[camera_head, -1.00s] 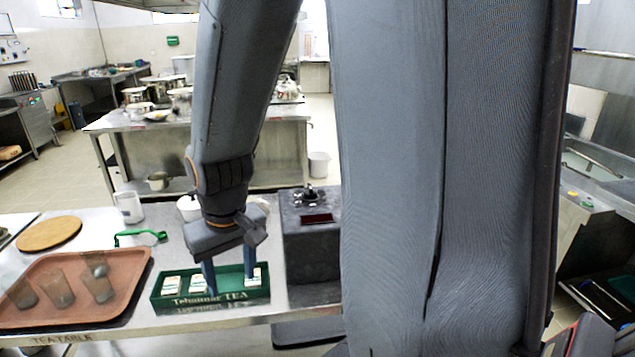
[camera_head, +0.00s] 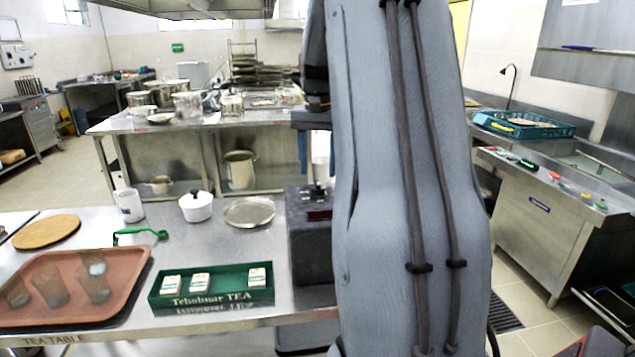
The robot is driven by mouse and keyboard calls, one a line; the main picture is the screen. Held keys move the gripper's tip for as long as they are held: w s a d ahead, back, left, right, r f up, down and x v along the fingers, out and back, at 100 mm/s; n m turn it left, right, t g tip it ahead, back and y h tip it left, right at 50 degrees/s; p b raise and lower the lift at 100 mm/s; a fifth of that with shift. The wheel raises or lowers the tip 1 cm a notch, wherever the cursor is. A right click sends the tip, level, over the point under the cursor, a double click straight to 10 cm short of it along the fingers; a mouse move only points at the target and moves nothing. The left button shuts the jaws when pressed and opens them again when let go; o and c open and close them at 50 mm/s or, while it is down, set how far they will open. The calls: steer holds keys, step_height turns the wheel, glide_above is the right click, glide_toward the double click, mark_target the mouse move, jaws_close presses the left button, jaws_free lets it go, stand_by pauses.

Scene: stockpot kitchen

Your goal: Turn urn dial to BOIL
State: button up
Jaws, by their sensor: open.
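My gripper (camera_head: 317,158) is partly hidden behind my own arm, right of centre. Its fingers are apart with nothing seen between them, and it is raised above the dark box. The dark grey box (camera_head: 308,252) stands at the right end of the tea table, with a small dark red panel and a black knob-like part on top. My arm covers its right side. I cannot tell whether this box is the urn. No dial or BOIL mark can be read.
The tea table (camera_head: 215,318) holds a green tea box (camera_head: 210,300), a brown tray (camera_head: 130,295) with glasses, a white lidded pot (camera_head: 196,207), a round metal plate (camera_head: 249,211), a white mug (camera_head: 130,206) and a green-handled tool (camera_head: 140,236). A counter with pots (camera_head: 120,122) stands behind.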

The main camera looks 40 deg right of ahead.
mark_target(317, 182)
steer(key=shift+f+p, duration=0.6)
steer(key=shift+f, duration=2)
steer(key=c, duration=1)
steer(key=shift+c, duration=0.2)
